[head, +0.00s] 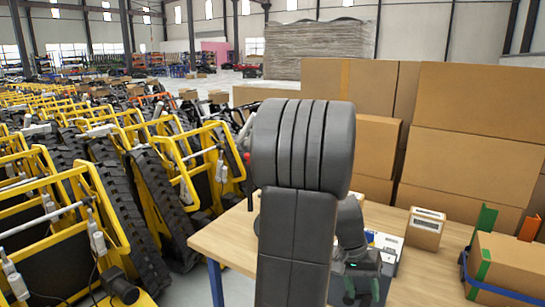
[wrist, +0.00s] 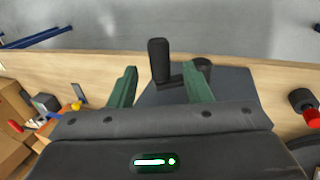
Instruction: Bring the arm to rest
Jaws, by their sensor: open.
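My arm (head: 300,150) stands in the middle of the head view, its dark links folded high and blocking part of the table. My gripper (head: 362,290) shows low behind it, over the wooden table (head: 225,240). In the wrist view my gripper (wrist: 164,88) has its two green fingers spread well apart. Nothing is clamped between them. A black upright object (wrist: 158,60) shows beyond and between the fingers; its distance from them is hard to tell. A dark grey flat piece (wrist: 235,84) lies behind the fingers on the table.
Large cardboard boxes (head: 470,100) are stacked behind the table. A smaller box (head: 426,228) and a box in a blue-edged carrier (head: 505,265) stand at right. Yellow-framed tracked carriers (head: 60,200) crowd the left. A red and black item (wrist: 305,105) lies at the wrist view's right.

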